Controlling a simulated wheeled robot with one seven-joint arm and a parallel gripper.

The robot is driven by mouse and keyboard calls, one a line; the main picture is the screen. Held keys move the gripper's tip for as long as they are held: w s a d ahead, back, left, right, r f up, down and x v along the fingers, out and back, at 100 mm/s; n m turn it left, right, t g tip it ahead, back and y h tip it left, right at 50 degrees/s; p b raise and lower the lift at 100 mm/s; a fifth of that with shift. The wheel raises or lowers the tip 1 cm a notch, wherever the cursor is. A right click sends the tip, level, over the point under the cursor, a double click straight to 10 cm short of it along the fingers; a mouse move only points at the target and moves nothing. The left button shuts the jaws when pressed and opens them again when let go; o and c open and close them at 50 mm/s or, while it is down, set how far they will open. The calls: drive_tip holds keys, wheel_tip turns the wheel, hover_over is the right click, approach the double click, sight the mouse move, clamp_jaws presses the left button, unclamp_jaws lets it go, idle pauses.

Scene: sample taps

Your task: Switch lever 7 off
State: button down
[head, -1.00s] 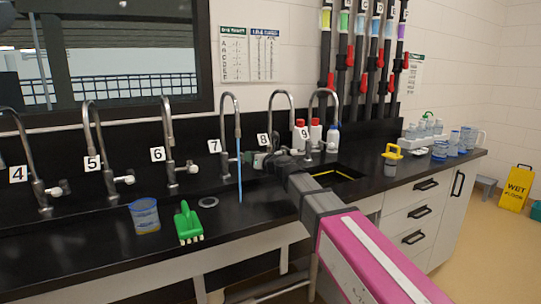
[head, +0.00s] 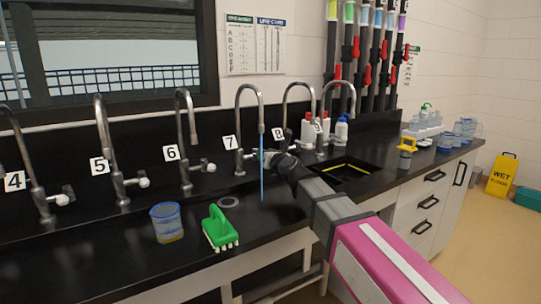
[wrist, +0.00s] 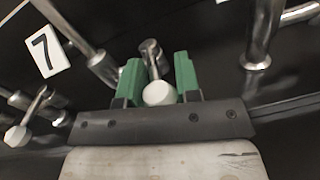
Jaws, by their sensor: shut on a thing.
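Tap 7 (head: 239,125) is a tall metal gooseneck beside the number 7 label (head: 230,142). A blue stream of water (head: 262,180) runs down from its spout to the black counter. My gripper (wrist: 158,72) has green fingers, one on each side of lever 7 (wrist: 151,55), and is shut on it. The lever's round white knob (wrist: 159,93) shows between the fingers. In the head view my gripper is at tap 7, partly hidden by my wrist and the water. The number 7 label also shows in the wrist view (wrist: 45,51).
Taps 5 (head: 104,140) and 6 (head: 182,130) stand to the left, tap 8 (head: 288,110) close on the right. A blue-rimmed beaker (head: 167,222) and a green brush (head: 218,228) stand on the counter in front. A sink (head: 350,168) lies right of my arm.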

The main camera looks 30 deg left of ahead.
idle(0.4)
drive_tip(key=c, duration=0.8)
unclamp_jaws()
drive_tip(key=v, duration=1)
drive_tip(key=shift+s+d, duration=0.25)
drive_tip(key=shift+d, duration=0.05)
